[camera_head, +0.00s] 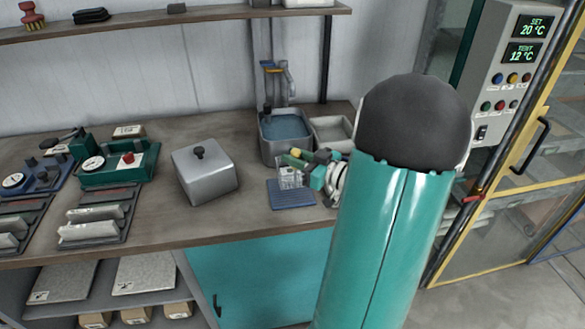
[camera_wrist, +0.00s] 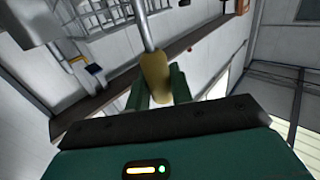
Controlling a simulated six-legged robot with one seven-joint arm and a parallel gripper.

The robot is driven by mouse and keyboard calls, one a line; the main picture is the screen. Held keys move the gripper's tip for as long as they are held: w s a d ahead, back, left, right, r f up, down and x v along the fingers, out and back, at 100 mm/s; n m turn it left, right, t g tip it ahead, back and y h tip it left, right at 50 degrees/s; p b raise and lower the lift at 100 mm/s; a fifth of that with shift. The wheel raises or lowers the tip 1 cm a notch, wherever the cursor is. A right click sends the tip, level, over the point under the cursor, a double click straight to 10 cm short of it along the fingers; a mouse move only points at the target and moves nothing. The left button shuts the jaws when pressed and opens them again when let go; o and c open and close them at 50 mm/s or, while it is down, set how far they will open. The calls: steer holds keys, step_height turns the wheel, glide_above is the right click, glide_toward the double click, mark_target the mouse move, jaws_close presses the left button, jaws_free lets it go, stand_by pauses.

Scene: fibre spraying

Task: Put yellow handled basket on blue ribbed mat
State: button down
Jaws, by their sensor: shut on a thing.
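The yellow handle (camera_wrist: 155,72) is between the green fingers of my gripper (camera_wrist: 158,92) in the wrist view. A metal rod runs up from it. In the head view my gripper (camera_head: 316,172) is shut on the handle, partly hidden by my own arm. The wire basket (camera_head: 290,177) hangs just left of my gripper. The blue ribbed mat (camera_head: 291,197) lies flat on the bench, and the basket appears over its back part. I cannot tell whether the basket touches the mat.
A water-filled basin (camera_head: 285,135) with a tap stands behind the mat, and a grey tray (camera_head: 333,132) sits beside it. A lidded metal box (camera_head: 204,172) is to the left. The bench in front of the box is clear. A control panel (camera_head: 508,65) is at right.

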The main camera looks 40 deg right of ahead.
mark_target(293, 186)
steer(key=shift+w+f, duration=0.45)
steer(key=shift+f, duration=0.05)
steer(key=shift+w+d+f, duration=0.15)
steer(key=shift+f, duration=1.6)
steer(key=c, duration=1.2)
jaws_free()
steer(key=shift+f, duration=0.15)
steer(key=shift+c, duration=0.2)
steer(key=shift+s+r, duration=0.2)
steer(key=s+d, duration=0.2)
steer(key=s, duration=0.9)
steer(key=shift+s, duration=0.2)
steer(key=shift+d, duration=0.1)
